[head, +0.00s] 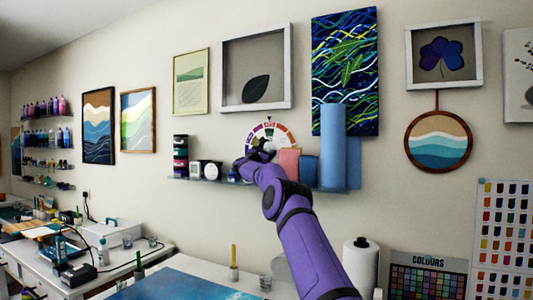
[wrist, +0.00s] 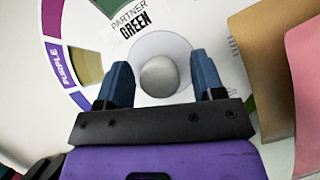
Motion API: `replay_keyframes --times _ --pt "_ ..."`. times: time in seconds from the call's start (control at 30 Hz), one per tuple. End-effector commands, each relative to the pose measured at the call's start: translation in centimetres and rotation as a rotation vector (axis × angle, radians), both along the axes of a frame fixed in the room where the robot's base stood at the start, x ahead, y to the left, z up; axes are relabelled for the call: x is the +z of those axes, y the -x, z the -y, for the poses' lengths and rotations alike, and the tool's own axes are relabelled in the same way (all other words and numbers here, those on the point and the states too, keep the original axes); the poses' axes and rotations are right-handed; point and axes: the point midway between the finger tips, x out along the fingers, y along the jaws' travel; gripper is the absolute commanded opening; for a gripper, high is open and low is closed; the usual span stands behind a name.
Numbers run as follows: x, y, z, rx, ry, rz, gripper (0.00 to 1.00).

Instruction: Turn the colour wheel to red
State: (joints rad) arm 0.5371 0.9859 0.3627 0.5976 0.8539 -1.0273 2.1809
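The colour wheel (head: 284,132) is a round disc with coloured segments at its rim, upright against the wall above the shelf. My arm hides its lower part in the head view. In the wrist view the wheel's white face (wrist: 215,30) fills much of the picture, with a purple segment labelled PURPLE at the left and the words PARTNER GREEN at the top. A grey round knob (wrist: 160,76) sits at its centre. My gripper (wrist: 162,82) is open, with one blue finger on each side of the knob and a visible gap to each.
A narrow wall shelf (head: 214,181) carries dark jars (head: 181,156) at the left. Pink (head: 289,162) and blue rolls or sheets (head: 333,150) stand close to the right of the wheel. Framed pictures hang above. A worktable with a blue panel (head: 185,287) is below.

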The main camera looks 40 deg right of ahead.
Motion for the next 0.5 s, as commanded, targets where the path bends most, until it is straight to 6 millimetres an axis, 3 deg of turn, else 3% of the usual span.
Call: replay_keyframes --times 0.5 --pt "-0.3 0.2 -1.1 0.002 0.000 -0.002 0.63"
